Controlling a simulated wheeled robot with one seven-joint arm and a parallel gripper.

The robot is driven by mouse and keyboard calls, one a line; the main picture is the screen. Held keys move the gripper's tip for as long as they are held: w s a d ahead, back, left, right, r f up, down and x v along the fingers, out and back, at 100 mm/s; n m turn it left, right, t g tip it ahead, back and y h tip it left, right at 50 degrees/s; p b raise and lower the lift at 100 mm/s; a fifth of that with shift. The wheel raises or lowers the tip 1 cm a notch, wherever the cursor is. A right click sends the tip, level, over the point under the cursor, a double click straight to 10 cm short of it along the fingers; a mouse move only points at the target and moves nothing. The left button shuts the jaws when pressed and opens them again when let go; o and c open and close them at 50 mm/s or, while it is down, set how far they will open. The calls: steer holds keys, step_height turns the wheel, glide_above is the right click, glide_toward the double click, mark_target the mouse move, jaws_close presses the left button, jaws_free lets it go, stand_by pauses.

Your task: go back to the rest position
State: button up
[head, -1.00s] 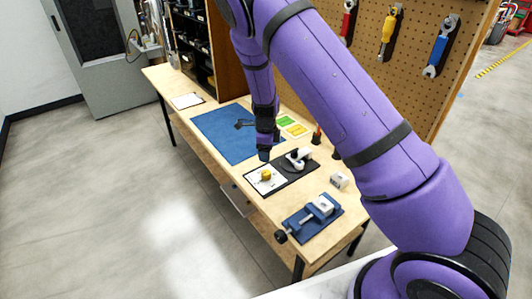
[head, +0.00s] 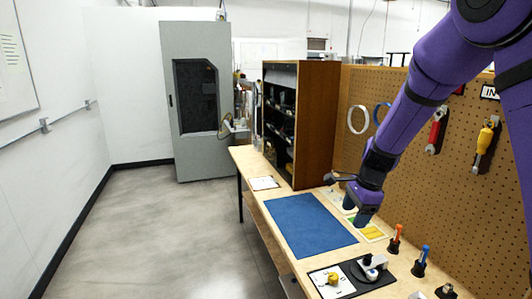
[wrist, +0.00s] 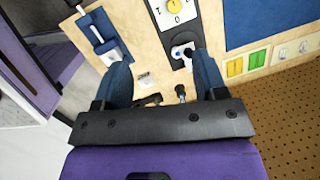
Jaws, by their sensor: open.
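My gripper (head: 361,212) is raised over the right side of the workbench, pointing down, near the pegboard. In the wrist view its two blue fingers stand wide apart (wrist: 163,82), with nothing held between them. The bench top shows some way beyond the fingertips. My purple arm comes in from the upper right in the head view and hides part of the pegboard.
The bench holds a blue mat (head: 308,225), a yellow knob (head: 332,277) on a white panel, and orange (head: 395,240) and blue (head: 420,262) handled tools. A blue vise (wrist: 103,38) shows in the wrist view. A pegboard (head: 445,190) and shelf unit (head: 318,125) stand behind.

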steer(key=s+d+r+n+t, duration=0.25)
steer(key=s+r+n, duration=0.65)
steer(key=s+r, duration=0.65)
steer(key=s+d+r+n, duration=0.1)
steer(key=s+n, duration=0.1)
steer(key=s, duration=0.3)
steer(key=s+d+r+n+t+h, duration=0.1)
steer(key=s+r+n, duration=0.1)
steer(key=s, duration=0.3)
steer(key=s+d+r+n+h, duration=0.1)
steer(key=s+r+n, duration=0.1)
steer(key=s, duration=0.3)
steer(key=shift+s+d+n+t, duration=0.35)
steer(key=shift+s+n, duration=0.05)
steer(key=shift+n, duration=0.4)
